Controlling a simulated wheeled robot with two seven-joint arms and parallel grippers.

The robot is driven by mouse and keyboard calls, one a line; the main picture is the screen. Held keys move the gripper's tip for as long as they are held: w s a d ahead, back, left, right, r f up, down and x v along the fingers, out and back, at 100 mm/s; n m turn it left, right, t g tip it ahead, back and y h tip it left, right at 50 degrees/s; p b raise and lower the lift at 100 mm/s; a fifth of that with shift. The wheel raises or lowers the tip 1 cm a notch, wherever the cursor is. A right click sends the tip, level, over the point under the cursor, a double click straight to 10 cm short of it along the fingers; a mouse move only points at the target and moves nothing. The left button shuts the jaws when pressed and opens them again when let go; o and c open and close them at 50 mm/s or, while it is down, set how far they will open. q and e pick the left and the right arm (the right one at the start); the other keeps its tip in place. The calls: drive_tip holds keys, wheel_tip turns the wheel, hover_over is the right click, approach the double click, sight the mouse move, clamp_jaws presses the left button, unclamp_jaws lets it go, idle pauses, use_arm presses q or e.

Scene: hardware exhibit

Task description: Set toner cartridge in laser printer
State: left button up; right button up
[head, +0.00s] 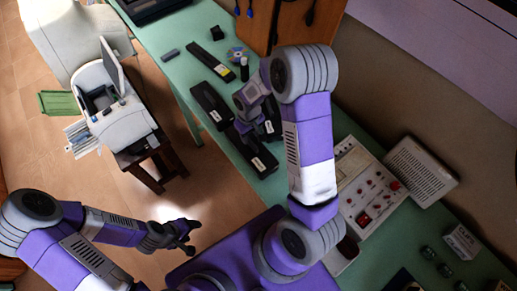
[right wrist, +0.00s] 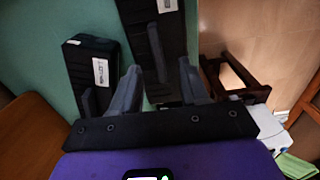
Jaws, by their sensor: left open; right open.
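Black toner cartridges with white labels lie on the green table: one (head: 210,104) in the middle and another (head: 262,162) nearer me, partly hidden by my right arm. In the right wrist view two show, a shorter one (right wrist: 95,75) at left and a longer one (right wrist: 150,22) at the top. My right gripper (right wrist: 160,82) is open and empty, above the cartridges; its fingers point towards them, and contact cannot be told. The white laser printer (head: 122,123) stands on a wooden stool, its cover raised over a dark opening. My left gripper (head: 187,238) is open and empty over the floor.
A long black item with a yellow label (head: 210,60) and a small black block (head: 217,33) lie farther along the table. A control panel (head: 368,190) with red knobs stands at right. The wooden stool (head: 152,165) is beside the table, with open floor around it.

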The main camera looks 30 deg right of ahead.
sight(250, 142)
drive_tip(key=f, duration=0.6)
drive_tip(key=shift+w+d+f, duration=0.1)
drive_tip(key=shift+w+d, duration=0.05)
drive_tip(key=shift+w, duration=0.2)
drive_tip(key=shift+c, duration=0.2)
clamp_jaws()
idle(0.9)
